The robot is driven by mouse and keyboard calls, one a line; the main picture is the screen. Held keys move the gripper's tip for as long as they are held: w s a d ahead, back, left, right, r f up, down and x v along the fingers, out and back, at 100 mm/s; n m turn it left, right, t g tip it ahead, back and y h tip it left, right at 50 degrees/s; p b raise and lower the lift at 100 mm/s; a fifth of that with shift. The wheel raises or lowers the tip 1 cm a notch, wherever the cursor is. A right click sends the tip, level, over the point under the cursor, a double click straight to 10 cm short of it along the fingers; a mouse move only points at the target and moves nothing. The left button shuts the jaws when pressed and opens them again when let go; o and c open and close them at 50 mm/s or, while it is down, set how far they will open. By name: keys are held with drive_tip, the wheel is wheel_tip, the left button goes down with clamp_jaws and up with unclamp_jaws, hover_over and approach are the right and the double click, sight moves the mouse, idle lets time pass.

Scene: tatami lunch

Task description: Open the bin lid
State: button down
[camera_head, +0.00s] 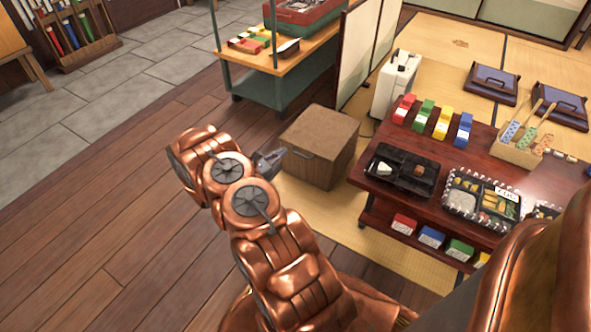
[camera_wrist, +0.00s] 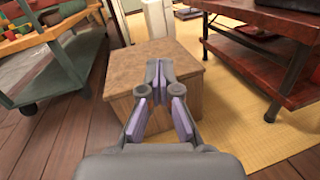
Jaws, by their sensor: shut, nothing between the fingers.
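The bin (camera_head: 316,163) is a brown box on the floor, with a flat lid (camera_head: 320,131) lying closed on top. My gripper (camera_head: 280,155) is at the left front of the bin, close to that edge. In the wrist view my gripper (camera_wrist: 159,68) is shut and empty, its fingertips in front of the lid (camera_wrist: 188,58). The gripper hides the front middle of the bin there, and I cannot tell whether it touches the bin.
A dark red table (camera_head: 480,190) with lunch boxes stands right of the bin. A green-framed cart (camera_head: 275,85) stands behind it, left of a folding screen (camera_head: 365,45). A white case (camera_head: 396,85) stands behind the bin. The wooden floor (camera_head: 110,200) at left is clear.

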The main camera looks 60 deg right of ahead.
wheel_tip(320, 180, down, 19)
drive_tip(key=n+t+b, duration=0.4)
drive_tip(key=b, duration=0.1)
drive_tip(key=w+d+r+b, duration=0.1)
drive_tip(key=d+r+b, duration=0.3)
drive_tip(key=d, duration=0.6)
drive_tip(key=shift+d+b, duration=0.4)
drive_tip(key=shift+b, duration=0.95)
drive_tip(key=shift+r, duration=0.25)
